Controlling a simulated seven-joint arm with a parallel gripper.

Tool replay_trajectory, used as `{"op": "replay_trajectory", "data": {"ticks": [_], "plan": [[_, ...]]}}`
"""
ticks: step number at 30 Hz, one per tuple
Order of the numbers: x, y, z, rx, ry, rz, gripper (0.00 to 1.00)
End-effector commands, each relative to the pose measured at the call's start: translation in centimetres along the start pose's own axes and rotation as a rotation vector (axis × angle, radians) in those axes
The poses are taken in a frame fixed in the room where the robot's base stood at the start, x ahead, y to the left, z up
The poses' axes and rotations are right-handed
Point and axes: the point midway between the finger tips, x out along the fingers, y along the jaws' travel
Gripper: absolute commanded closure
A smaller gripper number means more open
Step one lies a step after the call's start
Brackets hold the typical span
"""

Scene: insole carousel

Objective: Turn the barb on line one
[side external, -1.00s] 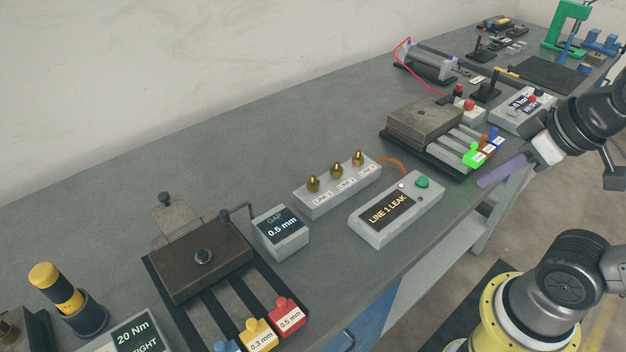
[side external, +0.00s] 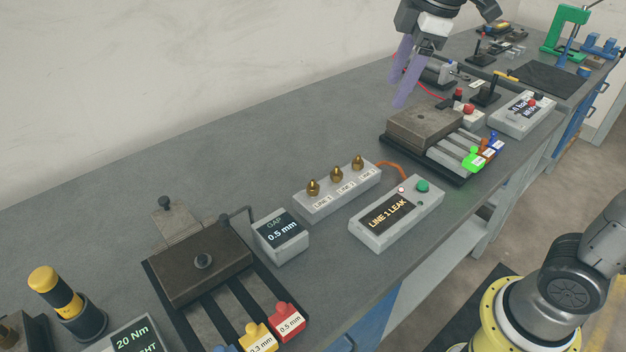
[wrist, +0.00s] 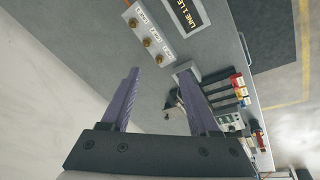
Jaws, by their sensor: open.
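A grey block (side external: 328,199) carries three brass barbs in a row, labelled LINE 1 to LINE 3. The line one barb (side external: 313,187) is the leftmost in the side view and stands upright. The block also shows near the top of the wrist view (wrist: 136,17). Beside it a display box (side external: 366,237) reads LINE 1 LEAK. My gripper (side external: 400,91) has two purple fingers, open and empty. It hangs above the bench, to the right of and behind the barb block in the side view. Its fingers also show in the wrist view (wrist: 161,73), apart from the barbs.
A gauge fixture (side external: 200,262) with a GAP 0.5 mm display (side external: 281,234) stands left of the barbs. Another fixture (side external: 425,122) with coloured tabs stands right, near my gripper. An orange hose (side external: 392,165) runs behind the display box. Bench behind the barbs is clear.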

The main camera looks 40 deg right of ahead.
Motion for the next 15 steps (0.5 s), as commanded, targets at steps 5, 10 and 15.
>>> {"op": "replay_trajectory", "data": {"ticks": [5,10,15], "plan": [[4.4,2.7,-5.5,-0.135,-0.061,-0.079,0.39],[9.6,3.6,-9.2,-0.193,-0.111,-0.142,0.39],[13.8,3.2,-10.7,-0.216,-0.155,-0.192,0.39]]}}
